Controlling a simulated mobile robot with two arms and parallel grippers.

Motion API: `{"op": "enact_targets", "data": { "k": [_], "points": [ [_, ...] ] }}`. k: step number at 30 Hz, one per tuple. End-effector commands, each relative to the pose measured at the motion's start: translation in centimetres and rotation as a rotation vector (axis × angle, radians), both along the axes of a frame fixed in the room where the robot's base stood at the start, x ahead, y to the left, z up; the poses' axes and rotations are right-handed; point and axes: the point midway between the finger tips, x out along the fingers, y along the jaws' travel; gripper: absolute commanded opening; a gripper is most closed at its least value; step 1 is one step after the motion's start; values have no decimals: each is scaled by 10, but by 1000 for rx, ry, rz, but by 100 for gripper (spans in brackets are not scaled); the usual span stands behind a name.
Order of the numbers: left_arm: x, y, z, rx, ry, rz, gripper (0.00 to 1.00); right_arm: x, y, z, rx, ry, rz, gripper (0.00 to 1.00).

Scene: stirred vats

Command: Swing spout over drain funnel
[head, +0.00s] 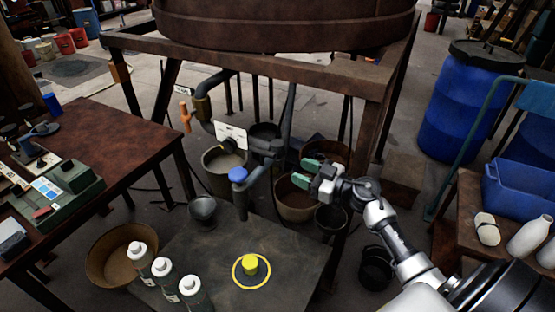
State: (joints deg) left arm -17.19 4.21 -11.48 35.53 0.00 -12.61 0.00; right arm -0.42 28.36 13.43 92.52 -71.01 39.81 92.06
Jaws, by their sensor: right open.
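A grey pipe assembly hangs below the brown vat, with an orange-handled valve (186,116) at its left. My left gripper is out of view.
The vat's rusty frame (290,68) spans above. A brown table (110,140) stands left; a blue barrel (455,115) and blue crate (520,187) stand right.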

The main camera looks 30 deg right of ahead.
Motion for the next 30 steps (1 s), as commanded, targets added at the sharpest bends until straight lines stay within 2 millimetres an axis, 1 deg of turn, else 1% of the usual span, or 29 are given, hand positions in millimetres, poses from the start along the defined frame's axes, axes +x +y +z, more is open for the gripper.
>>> {"op": "enact_targets", "data": {
  "k": [1,2,5,8,15,21,24,30],
  "points": [
    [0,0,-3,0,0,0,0,0,1,10,-16,-6,21,46],
    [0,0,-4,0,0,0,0,0,1,15,-21,-7,28,46],
    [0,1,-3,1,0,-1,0,3,4,21,-27,-4,40,46],
    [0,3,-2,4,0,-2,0,12,10,22,-23,-3,40,46],
    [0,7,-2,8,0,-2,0,52,34,22,-22,-5,39,46],
    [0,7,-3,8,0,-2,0,79,50,21,-22,-3,38,46],
    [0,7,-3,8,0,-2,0,87,54,21,-23,-3,38,46],
    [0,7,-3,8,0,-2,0,92,58,21,-24,-2,38,46]
  ]
}}
